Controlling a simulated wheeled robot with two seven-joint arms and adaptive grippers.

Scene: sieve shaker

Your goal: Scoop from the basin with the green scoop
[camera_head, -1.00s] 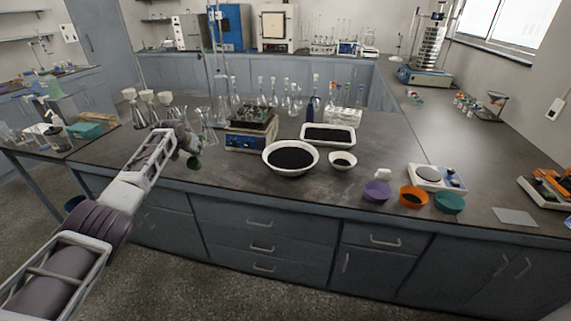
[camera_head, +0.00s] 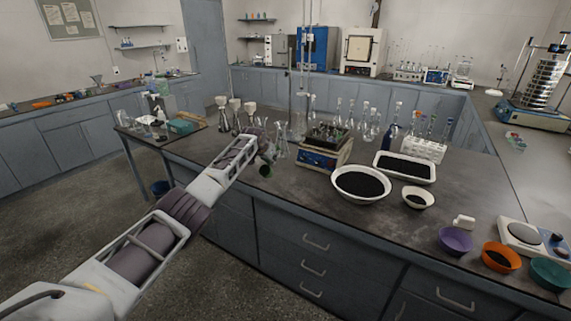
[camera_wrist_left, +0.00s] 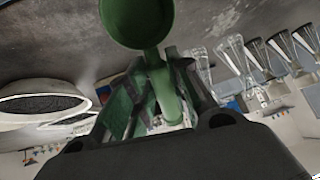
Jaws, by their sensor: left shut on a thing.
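The green scoop (camera_wrist_left: 140,20) is in my left gripper (camera_wrist_left: 160,85), which is shut on its handle in the left wrist view. In the head view the scoop (camera_head: 265,171) shows small at the end of my left arm, above the bench and near its front edge. I cannot tell what its bowl holds. The basin (camera_head: 360,184) is a round white bowl with black material in it. It stands on the bench to the right of my left gripper (camera_head: 264,158), apart from it. A white basin rim (camera_wrist_left: 40,118) shows at the left of the wrist view. My right gripper is not in view.
A white tray (camera_head: 432,168) and small white bowl (camera_head: 418,205) with black material stand beside the basin. A hotplate device (camera_head: 327,154) stands behind. Purple (camera_head: 455,241), orange (camera_head: 502,256) and teal (camera_head: 550,273) bowls are at the right. Glass flasks (camera_head: 371,125) stand at the back.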

